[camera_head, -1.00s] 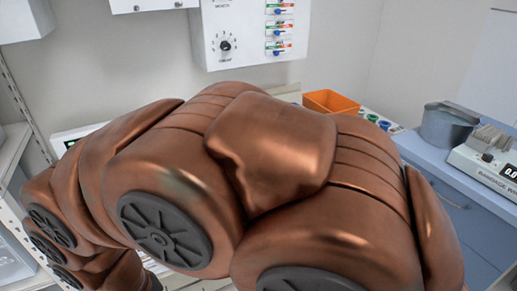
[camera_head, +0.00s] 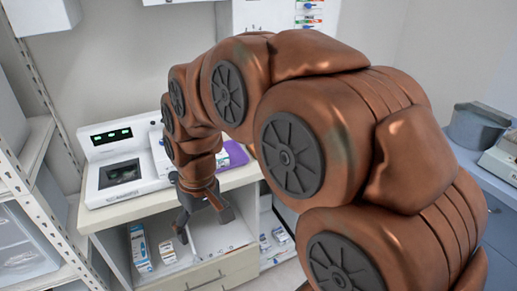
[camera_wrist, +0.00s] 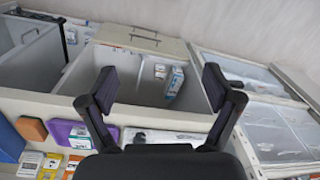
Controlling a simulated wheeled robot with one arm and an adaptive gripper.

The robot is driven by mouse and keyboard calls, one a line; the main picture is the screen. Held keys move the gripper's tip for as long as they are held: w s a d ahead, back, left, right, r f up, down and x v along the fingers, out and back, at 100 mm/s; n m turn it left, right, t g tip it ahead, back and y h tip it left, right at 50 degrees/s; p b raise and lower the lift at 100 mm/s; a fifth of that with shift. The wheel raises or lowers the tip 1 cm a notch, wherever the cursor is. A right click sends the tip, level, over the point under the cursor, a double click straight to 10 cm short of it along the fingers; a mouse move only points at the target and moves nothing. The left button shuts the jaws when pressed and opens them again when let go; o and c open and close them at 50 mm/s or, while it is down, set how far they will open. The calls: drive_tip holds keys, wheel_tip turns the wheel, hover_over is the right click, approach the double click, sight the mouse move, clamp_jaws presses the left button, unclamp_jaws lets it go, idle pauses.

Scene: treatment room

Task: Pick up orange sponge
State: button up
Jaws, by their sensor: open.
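My gripper (camera_head: 203,222) is open and empty, pointing down in front of the counter, above the open drawer space. In the wrist view its two fingers (camera_wrist: 159,88) are spread wide with nothing between them. A small orange-brown block (camera_wrist: 31,128) lies at the left of the wrist view, beside a purple tray (camera_wrist: 62,140), well away from the fingers. It may be the orange sponge; it is too small to be sure. In the head view no orange sponge shows, and my arm hides much of the counter.
An open drawer (camera_head: 215,272) holds small boxes (camera_head: 139,247). A white device with a green display (camera_head: 112,140) stands on the counter. Metal shelving (camera_head: 48,215) is close on the left. A grey metal pot (camera_head: 478,127) stands on the blue cabinet at right.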

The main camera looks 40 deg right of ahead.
drive_tip(key=w+d+m+t, duration=0.2)
drive_tip(key=w+d+t, duration=0.1)
drive_tip(key=w+d, duration=1.35)
drive_tip(key=w+d+f, duration=0.1)
drive_tip(key=d, duration=0.6)
drive_tip(key=w+d+f+m+h, duration=0.1)
drive_tip(key=d, duration=0.6)
drive_tip(key=w+d+f+t+h, duration=0.1)
drive_tip(key=d, duration=0.6)
drive_tip(key=shift+w+f, duration=0.3)
drive_tip(key=shift+w, duration=0.05)
drive_tip(key=shift+d+f, duration=0.15)
drive_tip(key=shift+d, duration=0.15)
drive_tip(key=shift+w+d+f, duration=0.1)
drive_tip(key=shift+w+f, duration=0.05)
drive_tip(key=shift+f, duration=0.1)
drive_tip(key=shift+d+p+x, duration=0.15)
drive_tip(key=shift+p+x, duration=0.45)
drive_tip(key=shift+x, duration=1.15)
drive_tip(key=shift+d+p+x, duration=0.15)
drive_tip(key=shift+p+x, duration=0.45)
drive_tip(key=shift+x, duration=1.15)
drive_tip(key=shift+w+r, duration=0.1)
drive_tip(key=shift+w, duration=0.05)
drive_tip(key=shift+c, duration=0.3)
